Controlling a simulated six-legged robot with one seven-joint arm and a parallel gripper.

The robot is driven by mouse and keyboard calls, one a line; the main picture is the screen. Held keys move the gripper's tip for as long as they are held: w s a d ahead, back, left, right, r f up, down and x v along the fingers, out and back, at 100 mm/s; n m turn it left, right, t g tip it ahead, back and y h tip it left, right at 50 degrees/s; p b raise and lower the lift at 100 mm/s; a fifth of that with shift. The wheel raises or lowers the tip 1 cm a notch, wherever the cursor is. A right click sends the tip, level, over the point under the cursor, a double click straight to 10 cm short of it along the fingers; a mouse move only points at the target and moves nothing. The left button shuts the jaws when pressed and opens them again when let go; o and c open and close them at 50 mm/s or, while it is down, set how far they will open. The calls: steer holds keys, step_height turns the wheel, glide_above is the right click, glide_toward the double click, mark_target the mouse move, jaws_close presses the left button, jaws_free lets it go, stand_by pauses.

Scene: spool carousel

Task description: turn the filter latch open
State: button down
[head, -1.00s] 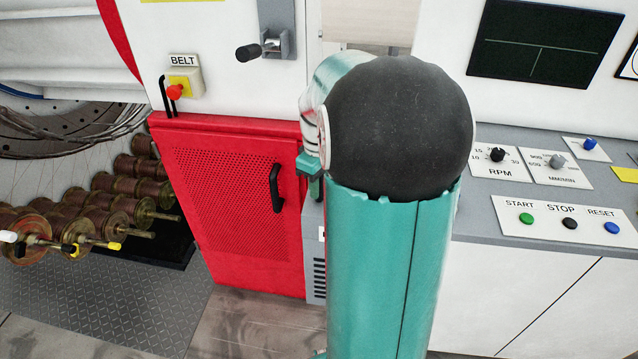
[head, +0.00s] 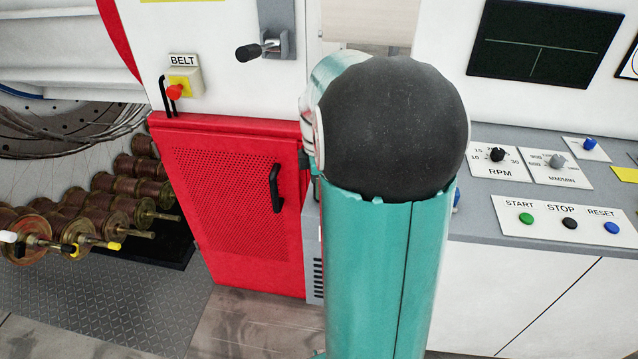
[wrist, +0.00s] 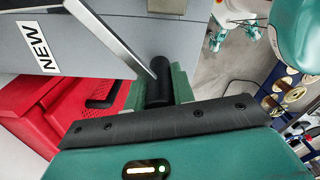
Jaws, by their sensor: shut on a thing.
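In the wrist view a silver lever (wrist: 112,38) runs across a grey surface and ends in a black cylindrical grip (wrist: 158,90). I take this lever for the filter latch, though no label names it. My gripper (wrist: 158,82) has its green fingers on either side of the black grip and is shut on it. The lever's pivot is outside the picture. In the head view my arm hides the gripper and this lever.
A red perforated door (head: 228,200) with a black handle stands left of my arm. A black-knobbed lever (head: 250,52) is above it, beside the BELT switch (head: 180,85). A control panel (head: 520,178) lies to the right.

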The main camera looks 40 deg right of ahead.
steer(key=n, duration=0.4)
steer(key=shift+n, duration=0.3)
steer(key=n, duration=0.4)
steer(key=shift+a+n, duration=0.1)
steer(key=shift+n, duration=0.3)
steer(key=c, duration=1.2)
jaws_free()
steer(key=shift+o, duration=0.2)
step_height(320, 180, up, 14)
steer(key=shift+f, duration=0.1)
